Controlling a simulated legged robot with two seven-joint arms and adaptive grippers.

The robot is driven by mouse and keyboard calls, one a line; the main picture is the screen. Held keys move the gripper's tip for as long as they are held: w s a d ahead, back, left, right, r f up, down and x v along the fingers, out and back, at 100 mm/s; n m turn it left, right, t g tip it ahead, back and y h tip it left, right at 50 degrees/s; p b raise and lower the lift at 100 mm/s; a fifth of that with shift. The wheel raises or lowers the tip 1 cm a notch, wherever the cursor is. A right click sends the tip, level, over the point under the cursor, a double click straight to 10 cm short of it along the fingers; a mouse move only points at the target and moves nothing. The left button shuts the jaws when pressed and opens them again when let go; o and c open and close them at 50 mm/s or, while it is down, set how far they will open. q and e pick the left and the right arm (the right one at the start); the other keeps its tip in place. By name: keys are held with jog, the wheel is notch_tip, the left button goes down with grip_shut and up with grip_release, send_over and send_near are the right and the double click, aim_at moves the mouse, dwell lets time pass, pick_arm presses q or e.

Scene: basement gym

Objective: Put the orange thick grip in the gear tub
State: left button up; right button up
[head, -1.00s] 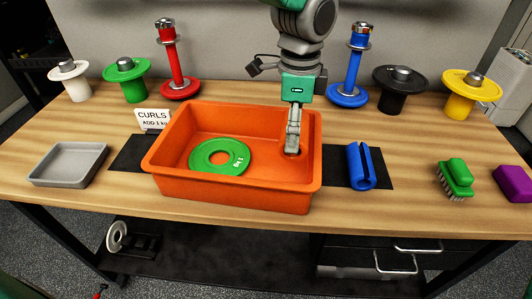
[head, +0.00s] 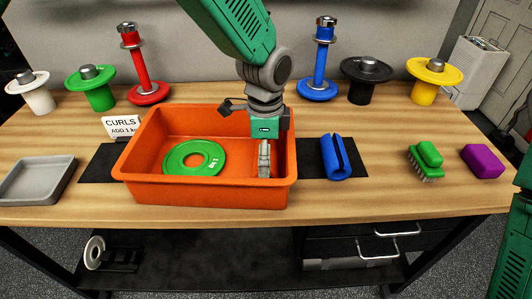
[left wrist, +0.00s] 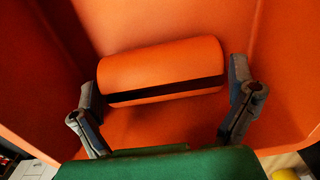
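The orange gear tub (head: 210,193) stands at the middle of the bench. My left gripper (head: 264,172) reaches down inside its right end. In the left wrist view, the orange thick grip (left wrist: 160,68), a slit cylinder, lies on the tub floor (left wrist: 170,122). My left gripper's fingers also show there (left wrist: 165,100), spread wide beside the grip's two ends; it looks open, not clamped on the grip. In the head view the grip is hidden by the tub wall and gripper. My right gripper is out of view; only part of my right arm shows at the right edge.
A green ring plate (head: 181,158) lies in the tub's left part. A blue thick grip (head: 335,157) lies right of the tub, then a green brush (head: 426,160) and purple block (head: 482,161). A grey tray (head: 38,180) is left. Weight stands line the back.

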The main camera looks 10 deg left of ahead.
pick_arm(q)
jog(key=shift+a+r, duration=0.1)
jog(key=shift+a, duration=0.05)
jog(key=shift+r, duration=0.25)
notch_tip(320, 180, up, 12)
jog(key=p, duration=0.1)
jog(key=shift+f, duration=0.25)
